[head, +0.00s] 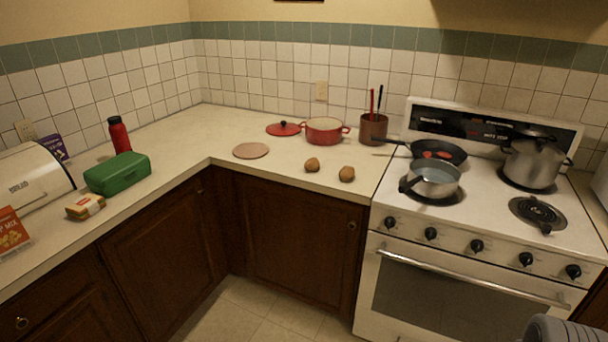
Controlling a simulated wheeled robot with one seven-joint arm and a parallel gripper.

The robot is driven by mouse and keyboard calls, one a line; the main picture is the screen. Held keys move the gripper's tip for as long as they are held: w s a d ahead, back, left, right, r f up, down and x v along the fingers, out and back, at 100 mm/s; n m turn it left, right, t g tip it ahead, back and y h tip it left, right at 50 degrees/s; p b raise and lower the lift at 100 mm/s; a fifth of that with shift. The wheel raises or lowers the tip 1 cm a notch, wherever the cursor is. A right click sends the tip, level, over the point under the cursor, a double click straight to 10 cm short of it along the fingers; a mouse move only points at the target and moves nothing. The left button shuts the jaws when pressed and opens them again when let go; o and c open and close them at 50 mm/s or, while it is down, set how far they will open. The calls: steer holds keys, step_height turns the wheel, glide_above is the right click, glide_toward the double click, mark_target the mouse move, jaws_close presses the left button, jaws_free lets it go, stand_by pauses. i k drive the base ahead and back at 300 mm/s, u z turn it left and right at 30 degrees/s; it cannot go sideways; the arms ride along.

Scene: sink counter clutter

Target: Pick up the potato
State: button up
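Two brown potatoes lie on the white counter close to its front edge, left of the stove. One potato (312,164) is on the left, and the other potato (346,174) is a little to the right and nearer the edge. They are apart from each other, and nothing covers them. My gripper is not in view. Only a grey rounded part, which seems to be of my arm, shows at the bottom right corner, far from the potatoes.
Behind the potatoes are a red pot (324,131), a red lid (283,129) and a utensil crock (373,130). A round board (251,151) lies to their left. Pans stand on the stove (480,205). A green box (117,174) and red bottle (119,136) stand on the left counter.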

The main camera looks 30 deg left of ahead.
mark_target(313, 165)
steer(key=u, duration=1.55)
steer(key=i, duration=0.85)
steer(key=u, duration=0.8)
steer(key=i, duration=1.05)
steer(key=z, duration=0.4)
steer(key=i, duration=0.95)
steer(key=z, duration=1.05)
steer(key=i, duration=0.5)
steer(key=z, duration=0.35)
